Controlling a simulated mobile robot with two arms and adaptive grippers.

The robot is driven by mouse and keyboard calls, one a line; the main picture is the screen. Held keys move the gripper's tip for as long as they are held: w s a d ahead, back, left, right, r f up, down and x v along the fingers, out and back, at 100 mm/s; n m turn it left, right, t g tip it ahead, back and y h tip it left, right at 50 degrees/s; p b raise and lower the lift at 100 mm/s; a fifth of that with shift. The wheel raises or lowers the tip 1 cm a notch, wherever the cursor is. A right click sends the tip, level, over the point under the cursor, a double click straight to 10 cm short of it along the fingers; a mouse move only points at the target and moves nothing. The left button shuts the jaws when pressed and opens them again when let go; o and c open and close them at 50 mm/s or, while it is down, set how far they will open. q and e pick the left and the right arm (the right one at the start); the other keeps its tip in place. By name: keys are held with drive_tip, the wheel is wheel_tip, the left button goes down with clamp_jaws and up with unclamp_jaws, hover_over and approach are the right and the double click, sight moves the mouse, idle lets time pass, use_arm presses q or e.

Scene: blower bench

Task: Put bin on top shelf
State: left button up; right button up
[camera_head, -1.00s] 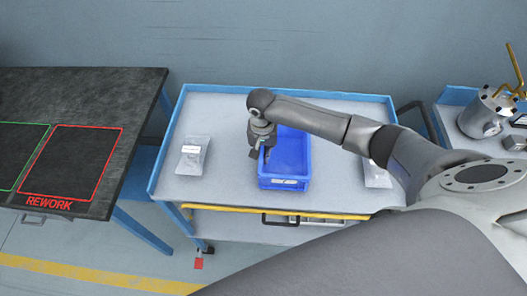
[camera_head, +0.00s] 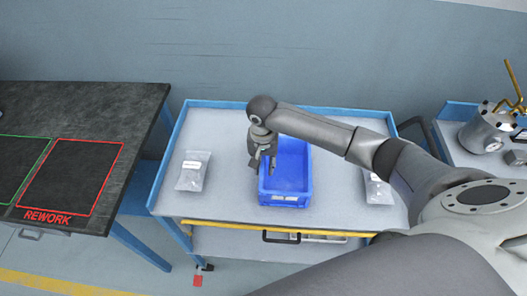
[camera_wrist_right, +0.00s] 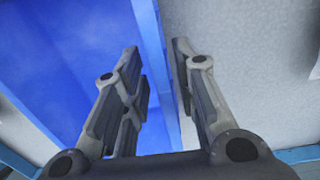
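The blue bin (camera_head: 291,185) sits upright on the top of a grey cart with blue edges. My right gripper (camera_head: 262,164) is at the bin's left wall, pointing down. In the right wrist view my right gripper (camera_wrist_right: 158,62) has its two fingers apart, with the bin's wall (camera_wrist_right: 157,70) running between them. One finger is over the inside of the bin (camera_wrist_right: 70,60) and the other is outside, over the grey surface. Part of the bin's left wall is hidden behind the gripper in the head view. My left gripper is not in view.
The cart top (camera_head: 225,135) has free room around the bin. Clear bags lie left (camera_head: 193,171) and right (camera_head: 377,190) of it. A dark table marked REWORK (camera_head: 75,170) stands at left. A metal blower part (camera_head: 487,130) stands at far right.

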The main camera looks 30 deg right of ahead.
wheel_tip(320, 180, up, 9)
drive_tip(key=b, duration=0.1)
drive_tip(key=shift+a, duration=0.1)
idle(0.6)
